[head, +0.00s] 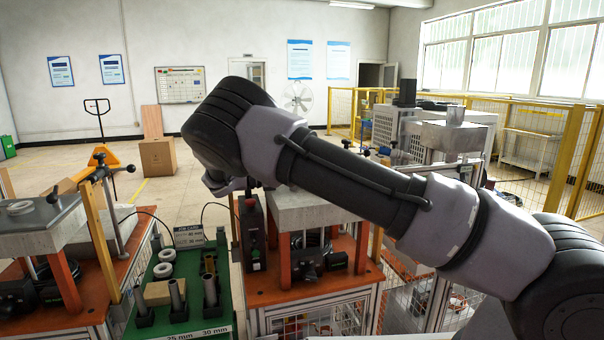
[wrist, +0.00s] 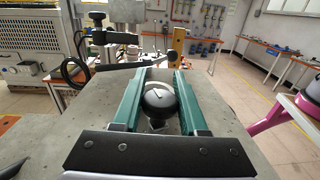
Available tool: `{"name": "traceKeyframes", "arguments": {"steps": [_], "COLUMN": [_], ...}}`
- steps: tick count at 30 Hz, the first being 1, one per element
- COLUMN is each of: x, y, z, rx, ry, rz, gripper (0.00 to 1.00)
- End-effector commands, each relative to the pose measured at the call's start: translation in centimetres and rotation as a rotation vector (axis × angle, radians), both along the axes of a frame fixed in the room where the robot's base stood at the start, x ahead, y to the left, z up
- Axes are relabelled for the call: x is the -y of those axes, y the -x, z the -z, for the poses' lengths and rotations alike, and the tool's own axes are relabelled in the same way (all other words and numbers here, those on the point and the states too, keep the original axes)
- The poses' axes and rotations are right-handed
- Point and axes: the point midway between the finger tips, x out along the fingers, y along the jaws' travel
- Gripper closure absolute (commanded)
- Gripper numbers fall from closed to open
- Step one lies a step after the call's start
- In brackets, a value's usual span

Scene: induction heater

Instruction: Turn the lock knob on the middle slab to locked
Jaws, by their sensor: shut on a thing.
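My gripper (wrist: 162,76) has two green fingers, shut on a round black lock knob (wrist: 159,99) with a white line on its top. The knob sits between the fingers, above the grey middle slab (wrist: 72,128). The white line lies slanted in the wrist view; which marking it points to cannot be read. In the head view the middle slab (head: 318,216) stands on orange posts, with my arm reaching over it. My gripper and the knob are hidden there behind my arm.
A black lever (wrist: 115,37) and a yellow-brown upright (wrist: 176,42) stand beyond the fingertips. In the head view, a green tray (head: 222,322) with metal cylinders and rings is left of the middle station. Another slab (head: 38,228) stands at the far left.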

Motion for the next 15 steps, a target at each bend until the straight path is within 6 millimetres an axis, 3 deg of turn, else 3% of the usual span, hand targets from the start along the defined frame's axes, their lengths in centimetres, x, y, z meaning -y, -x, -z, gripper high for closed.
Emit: {"name": "traceKeyframes", "arguments": {"steps": [15], "x": [0.12], "y": [0.87], "z": [0.02], "rx": [0.003], "ry": [0.002], "rz": [0.313], "gripper": [1.00]}}
